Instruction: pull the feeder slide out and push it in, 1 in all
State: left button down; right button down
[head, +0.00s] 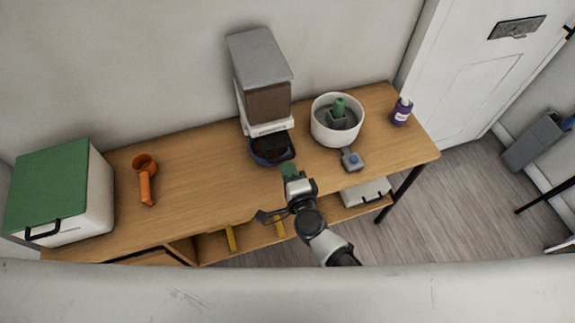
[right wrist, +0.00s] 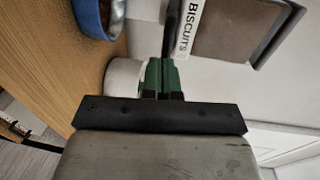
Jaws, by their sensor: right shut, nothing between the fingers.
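The feeder (head: 268,103) stands against the wall, with a grey lid, a brown window and a white lower part. In the right wrist view its label (right wrist: 187,28) reads "BISCUITS". A dark strip (right wrist: 172,30), apparently the slide, shows beside the label; how far out it is I cannot tell. My left gripper is not in view.
Right of the feeder stand a white round tub (head: 323,131) with a green piece, a small grey object with a blue button (head: 353,159) and a purple bottle (head: 401,112). An orange scoop (head: 146,185) and a green-lidded bin (head: 86,205) are left. The wooden tabletop (head: 200,165) between is clear.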

aim_at(284, 160)
jog(key=shift+w+a+r, duration=0.1)
jog(key=shift+w+a, duration=0.05)
jog(key=shift+w, duration=0.25)
jog(key=x, duration=0.4)
jog(key=shift+r+b, duration=0.3)
jog(key=shift+r, duration=0.05)
jog(key=shift+s, duration=0.1)
